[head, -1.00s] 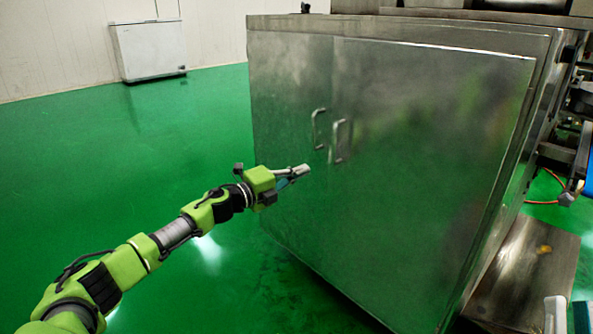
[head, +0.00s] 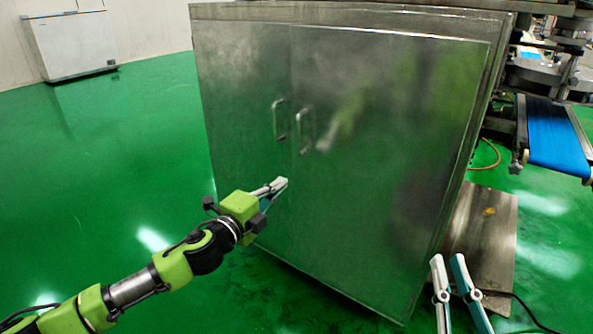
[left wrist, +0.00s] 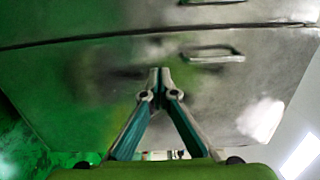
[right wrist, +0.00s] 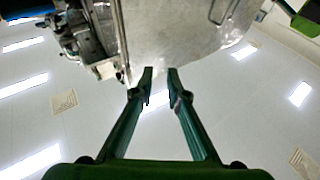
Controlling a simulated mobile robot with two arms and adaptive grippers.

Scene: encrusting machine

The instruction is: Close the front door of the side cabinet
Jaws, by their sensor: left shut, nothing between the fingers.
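The side cabinet (head: 345,14) is a large steel box with two front doors meeting at a vertical seam. The left door (head: 240,75) and right door (head: 400,150) each have a bar handle near the seam: the left handle (head: 279,120) and the right handle (head: 306,132). The right door's top and outer edge show a thin bright line; I cannot tell how far it stands ajar. My left gripper (head: 283,183) is shut and empty, below the handles in front of the doors; contact is unclear. The left wrist view shows the seam and a handle (left wrist: 212,54). My right gripper (head: 448,258) is open and empty, low at right.
A metal plate (head: 488,230) lies on the floor right of the cabinet. A blue conveyor belt (head: 558,140) and machine parts stand at the right. A white chest (head: 72,45) stands far left. The green floor on the left is clear.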

